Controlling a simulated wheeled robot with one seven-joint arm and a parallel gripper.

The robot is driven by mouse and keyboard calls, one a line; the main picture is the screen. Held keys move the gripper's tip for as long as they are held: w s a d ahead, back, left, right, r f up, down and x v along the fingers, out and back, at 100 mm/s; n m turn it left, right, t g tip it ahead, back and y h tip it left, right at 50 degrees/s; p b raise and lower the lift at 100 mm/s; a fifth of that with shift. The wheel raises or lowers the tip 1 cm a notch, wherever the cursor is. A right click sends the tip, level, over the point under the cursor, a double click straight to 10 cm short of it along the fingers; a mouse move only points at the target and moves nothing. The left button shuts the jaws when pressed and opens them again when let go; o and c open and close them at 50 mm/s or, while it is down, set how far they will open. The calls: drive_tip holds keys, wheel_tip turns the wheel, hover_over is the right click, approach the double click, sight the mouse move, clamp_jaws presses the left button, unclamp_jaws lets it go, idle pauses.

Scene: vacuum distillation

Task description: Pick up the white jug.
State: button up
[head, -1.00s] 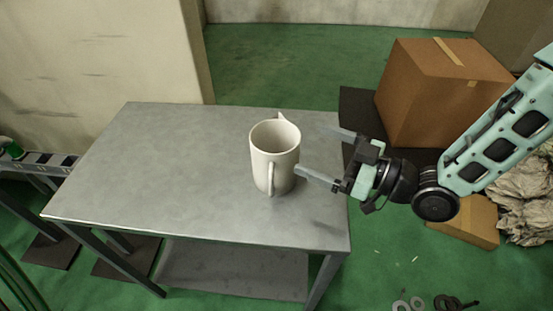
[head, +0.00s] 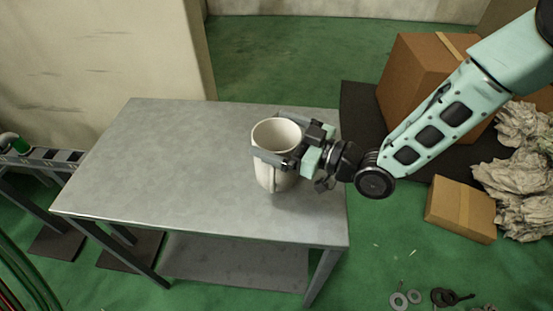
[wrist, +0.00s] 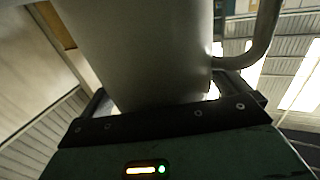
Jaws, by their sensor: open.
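The white jug (head: 276,135) stands upright on the grey metal table (head: 170,165), near its right half. My gripper (head: 270,150) has come in from the right at the jug's upper body. The jaws are open around the jug. I cannot tell whether either finger touches it.
A large cardboard box (head: 410,85), a smaller box (head: 460,210) and crumpled paper (head: 520,150) lie on the green floor to the right. Metal rings (head: 405,299) lie at the bottom right. The left part of the tabletop is clear.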

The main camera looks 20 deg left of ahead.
drive_tip(key=c, duration=1.1)
drive_tip(key=shift+r, duration=0.1)
